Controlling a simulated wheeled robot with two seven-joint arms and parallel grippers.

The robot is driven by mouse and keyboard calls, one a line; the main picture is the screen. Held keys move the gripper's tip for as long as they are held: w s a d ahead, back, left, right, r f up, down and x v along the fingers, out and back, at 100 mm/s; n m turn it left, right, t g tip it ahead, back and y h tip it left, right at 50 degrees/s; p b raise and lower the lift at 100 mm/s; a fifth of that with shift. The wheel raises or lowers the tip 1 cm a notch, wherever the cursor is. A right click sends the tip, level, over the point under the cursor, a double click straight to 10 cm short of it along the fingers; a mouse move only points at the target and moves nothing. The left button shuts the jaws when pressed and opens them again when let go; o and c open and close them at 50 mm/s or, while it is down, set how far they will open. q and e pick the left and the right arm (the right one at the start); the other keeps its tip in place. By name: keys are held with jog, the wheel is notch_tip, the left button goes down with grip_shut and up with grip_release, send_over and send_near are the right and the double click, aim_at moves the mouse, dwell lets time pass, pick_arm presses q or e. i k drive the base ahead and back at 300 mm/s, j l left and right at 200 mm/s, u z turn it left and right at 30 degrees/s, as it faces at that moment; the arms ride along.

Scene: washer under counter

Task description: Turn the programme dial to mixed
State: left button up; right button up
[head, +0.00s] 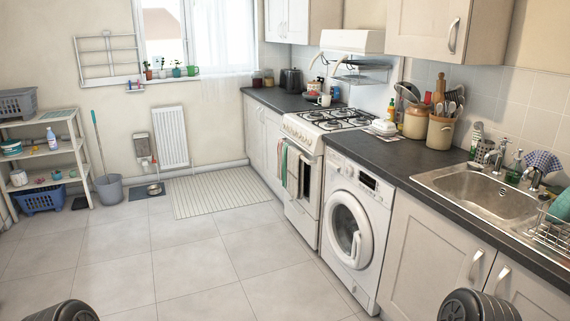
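The white washing machine (376,219) stands under the dark counter, between the cooker and a cupboard. Its round door (348,228) is shut. The control panel runs along the top of its front, with a small dark display (367,181). The programme dial is too small to make out clearly, and its setting cannot be read. Neither gripper is in view. Dark rounded parts of my arms show only at the bottom left and bottom right edges, well short of the washer.
The tiled floor (200,265) in front of the washer is clear. The cooker (303,175) stands left of the washer, with towels on its front. A cupboard (425,235) and sink (480,190) are to the right. The counter edge overhangs the panel.

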aim_at(348, 170)
jog(key=i+z, duration=0.15)
jog(key=i, duration=0.35)
jog(key=i+j+z, duration=0.1)
jog(key=i, duration=0.35)
jog(key=i+j+z, duration=0.15)
jog(key=i, duration=0.3)
jog(key=i+j+z, duration=0.1)
jog(key=i, duration=0.4)
jog(key=i+j+z, duration=1.1)
